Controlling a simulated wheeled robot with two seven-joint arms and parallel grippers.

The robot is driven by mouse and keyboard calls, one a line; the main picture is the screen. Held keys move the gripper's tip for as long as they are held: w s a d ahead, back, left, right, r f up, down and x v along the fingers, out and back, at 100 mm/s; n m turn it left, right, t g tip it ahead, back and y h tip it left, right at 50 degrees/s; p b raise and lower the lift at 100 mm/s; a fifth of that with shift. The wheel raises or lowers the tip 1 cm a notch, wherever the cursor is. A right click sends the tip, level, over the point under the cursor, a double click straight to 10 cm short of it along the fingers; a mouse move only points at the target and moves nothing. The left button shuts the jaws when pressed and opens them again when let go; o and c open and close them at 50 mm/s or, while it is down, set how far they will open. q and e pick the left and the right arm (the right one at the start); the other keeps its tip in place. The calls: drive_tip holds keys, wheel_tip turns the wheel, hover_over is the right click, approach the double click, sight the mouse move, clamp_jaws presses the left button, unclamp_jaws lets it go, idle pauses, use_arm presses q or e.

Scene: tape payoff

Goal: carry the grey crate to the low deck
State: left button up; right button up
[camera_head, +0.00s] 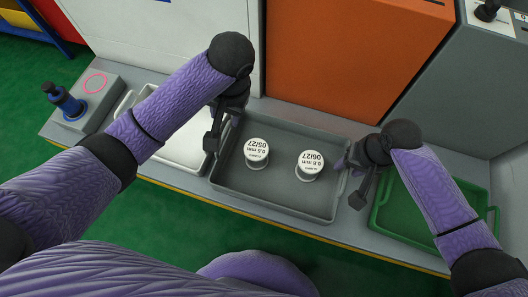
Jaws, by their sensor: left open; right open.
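The grey crate (277,202) stands on a grey shelf with a yellow front edge. Two white spools lie inside it, one marked 05/27 (257,151) and one marked 06/27 (309,163). My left gripper (211,143) is open at the crate's left side. My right gripper (358,200) is open at the crate's right side. I cannot tell whether either touches the crate. I cannot tell from this view which surface is the low deck.
A silver tray (180,151) stands left of the crate, partly behind my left arm. A green tray (400,217) stands to the right, partly behind my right arm. A blue-knobbed device (66,103) is at the far left. White and orange panels (330,50) rise behind.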

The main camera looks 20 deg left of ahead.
drive_tip(key=shift+r, duration=0.1)
use_arm(q)
wheel_tip(320, 180, up, 2)
drive_tip(key=shift+d, duration=0.1)
use_arm(e)
wheel_tip(320, 180, up, 12)
drive_tip(key=d, duration=0.2)
drive_tip(key=shift+d+f, duration=0.15)
drive_tip(key=shift+f, duration=0.05)
use_arm(q)
drive_tip(key=shift+s, duration=0.15)
